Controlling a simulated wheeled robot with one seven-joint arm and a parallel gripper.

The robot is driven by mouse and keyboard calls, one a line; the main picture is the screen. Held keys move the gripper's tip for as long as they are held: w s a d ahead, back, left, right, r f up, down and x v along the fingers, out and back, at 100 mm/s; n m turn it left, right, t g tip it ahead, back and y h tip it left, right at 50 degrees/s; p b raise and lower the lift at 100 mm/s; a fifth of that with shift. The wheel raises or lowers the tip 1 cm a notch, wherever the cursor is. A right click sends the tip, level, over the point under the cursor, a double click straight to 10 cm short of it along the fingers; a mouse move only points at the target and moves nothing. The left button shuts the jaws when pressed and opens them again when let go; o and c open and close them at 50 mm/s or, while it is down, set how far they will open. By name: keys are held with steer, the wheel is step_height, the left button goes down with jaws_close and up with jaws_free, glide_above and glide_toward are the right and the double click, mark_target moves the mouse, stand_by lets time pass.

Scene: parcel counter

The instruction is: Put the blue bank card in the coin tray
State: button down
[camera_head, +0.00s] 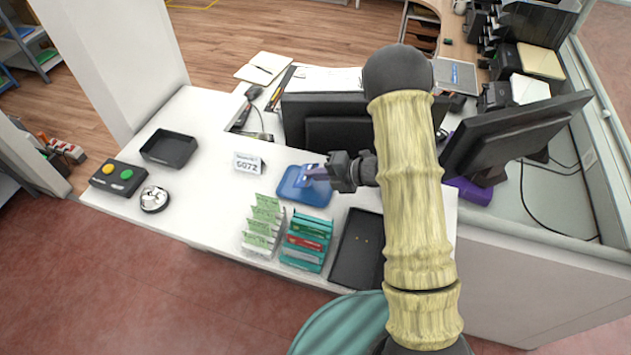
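My gripper (322,172) reaches in from the right over a shallow blue tray (291,194). A small blue and white piece, which looks like the blue bank card (309,171), is at the fingertips. I cannot tell whether the fingers grip it or whether it rests on the tray. The finger gap is too small to see. A black tray (352,268) with a few small yellow spots, perhaps coins, lies right of the card racks. A second black tray (168,148), which looks empty, lies at the left. Which of these is the coin tray is unclear.
A white number sign (247,163) stands left of the blue tray. Green (263,226) and teal-red (306,241) card racks stand at the front edge. A button box (118,177) and a bell (155,198) are at the left. Monitors (517,127) stand behind; the counter's left middle is clear.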

mark_target(316, 189)
steer(key=shift+f+p, duration=0.4)
steer(key=shift+f, duration=1.35)
steer(key=shift+f, duration=0.15)
steer(key=c, duration=2)
jaws_free()
